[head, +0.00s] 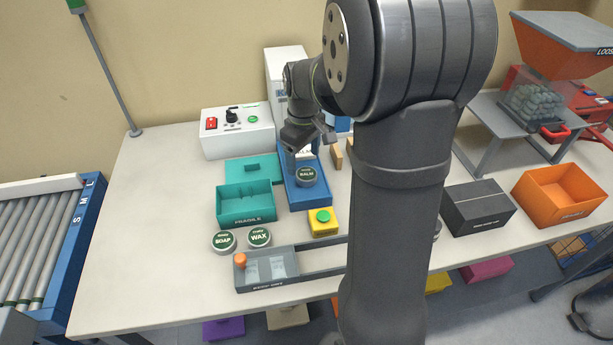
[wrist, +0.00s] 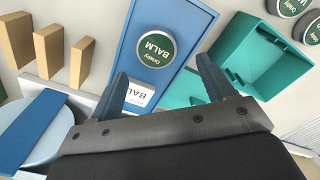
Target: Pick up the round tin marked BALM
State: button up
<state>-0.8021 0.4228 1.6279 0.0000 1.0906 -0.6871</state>
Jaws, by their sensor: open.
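The round tin marked BALM (head: 306,176) has a dark green lid with white lettering and lies flat on a blue tray (head: 308,200). In the wrist view the tin (wrist: 155,50) lies beyond my fingertips, roughly between their lines. A white label reading BALM (wrist: 140,94) is on the tray, nearer to my gripper than the tin. My gripper (wrist: 163,80) is open and empty, its two fingers apart. In the head view my gripper (head: 304,146) is over the back end of the tray, behind the tin. The fingertips are hard to make out there.
A teal FRAGILE box (head: 245,222) stands left of the tray, with tins marked SOAP (head: 223,242) and WAX (head: 259,237) in front. A yellow box with a green button (head: 322,224) is just before the tray. Tan blocks (wrist: 49,50) stand beside the tray.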

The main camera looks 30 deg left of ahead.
aim_at(307, 173)
jog(key=shift+w+d+f, duration=0.1)
jog(key=shift+d+f, duration=0.05)
jog(key=shift+f, duration=1.2)
jog(key=shift+w+d+f, duration=0.1)
jog(key=shift+d+f, duration=0.05)
jog(key=shift+f, duration=1.2)
jog(key=c, duration=1.1)
jog(key=shift+o, duration=0.2)
jog(key=shift+r, duration=0.1)
